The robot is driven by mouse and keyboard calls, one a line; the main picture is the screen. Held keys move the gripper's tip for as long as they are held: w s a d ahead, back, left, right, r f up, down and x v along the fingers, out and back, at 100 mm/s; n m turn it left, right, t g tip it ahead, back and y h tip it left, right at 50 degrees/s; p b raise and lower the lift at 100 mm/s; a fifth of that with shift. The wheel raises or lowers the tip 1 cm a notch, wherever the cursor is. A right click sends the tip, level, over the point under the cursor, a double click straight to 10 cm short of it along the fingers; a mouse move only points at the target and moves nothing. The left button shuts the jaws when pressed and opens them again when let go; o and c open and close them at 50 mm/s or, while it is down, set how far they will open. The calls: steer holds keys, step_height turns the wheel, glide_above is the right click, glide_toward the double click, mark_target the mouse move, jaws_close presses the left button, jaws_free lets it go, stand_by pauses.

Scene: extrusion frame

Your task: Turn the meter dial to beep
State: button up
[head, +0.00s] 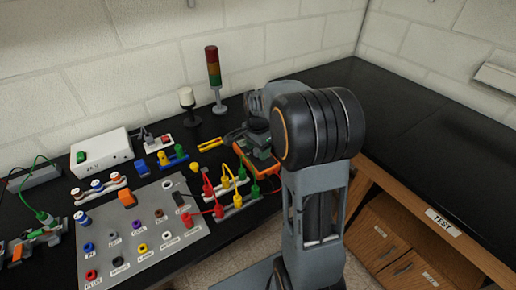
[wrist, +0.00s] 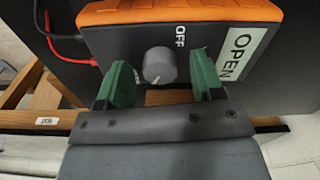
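The meter (wrist: 110,40) has an orange edge and a dark face; in the head view its orange body (head: 238,165) is partly hidden behind my arm. Its grey round dial (wrist: 158,66) carries a small pale mark on its lower edge. The word OFF is printed above and right of the dial, and a pale display reads OPEN (wrist: 238,52). My gripper (wrist: 161,78) is open, its green fingers on either side of the dial with a visible gap at each side. In the head view my gripper (head: 262,150) is over the meter, its fingertips mostly hidden.
A grey panel (head: 155,240) with several coloured sockets lies left of the meter. Banana plugs in red, yellow and green (head: 228,185) stand beside it. A signal tower (head: 214,75) stands behind. The black bench (head: 430,150) on the right is clear. Red and black leads enter the meter.

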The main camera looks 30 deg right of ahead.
steer(key=shift+r, duration=0.1)
step_height(320, 180, up, 14)
steer(key=shift+f, duration=0.2)
stand_by(0.4)
stand_by(0.5)
